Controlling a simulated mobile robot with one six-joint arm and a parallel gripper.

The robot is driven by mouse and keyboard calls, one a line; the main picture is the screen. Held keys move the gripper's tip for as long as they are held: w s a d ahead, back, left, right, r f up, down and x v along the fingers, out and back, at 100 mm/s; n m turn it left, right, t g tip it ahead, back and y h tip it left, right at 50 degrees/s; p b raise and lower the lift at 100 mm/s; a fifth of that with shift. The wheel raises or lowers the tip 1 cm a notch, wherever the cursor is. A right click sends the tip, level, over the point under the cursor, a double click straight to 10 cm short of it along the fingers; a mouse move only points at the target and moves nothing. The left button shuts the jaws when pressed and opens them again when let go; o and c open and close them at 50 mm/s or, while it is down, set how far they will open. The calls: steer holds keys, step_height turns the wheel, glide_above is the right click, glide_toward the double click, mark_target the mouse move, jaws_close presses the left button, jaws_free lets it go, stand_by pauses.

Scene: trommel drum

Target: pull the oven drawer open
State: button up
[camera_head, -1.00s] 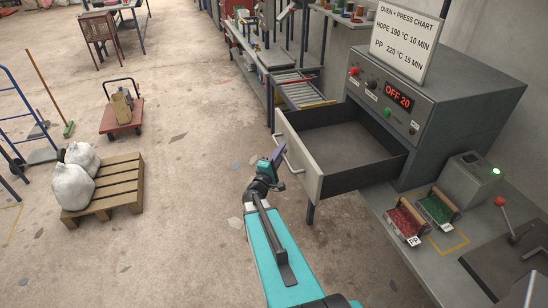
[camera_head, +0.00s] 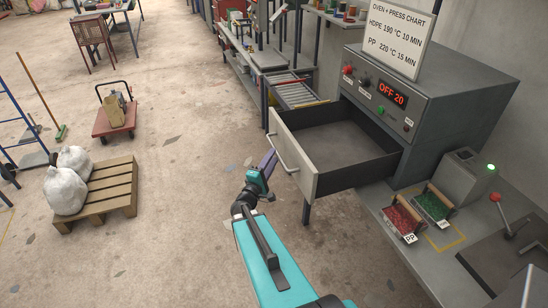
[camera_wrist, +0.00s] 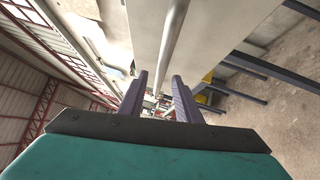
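The oven drawer (camera_head: 292,152) is pulled well out of the grey oven (camera_head: 432,112), and its empty inside shows. A curved metal handle (camera_head: 281,155) is on its pale front. My gripper (camera_head: 269,162) is just left of the handle in the head view. In the wrist view, my gripper's (camera_wrist: 158,95) two purple fingers stand apart with nothing held between them. The handle bar (camera_wrist: 174,30) shows beyond the fingertips, in front of the pale drawer front (camera_wrist: 145,35). It appears clear of the fingers.
The bench to the right holds a red-pellet tray (camera_head: 401,222) and a green-pellet tray (camera_head: 432,206). A roller rack (camera_head: 295,95) stands behind the drawer. A pallet with white sacks (camera_head: 110,190) is at left; the floor between is clear.

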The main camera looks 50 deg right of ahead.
steer(key=p+v, duration=0.3)
steer(key=v, duration=0.6)
steer(key=shift+w+a, duration=0.1)
steer(key=shift+w, duration=0.05)
stand_by(0.6)
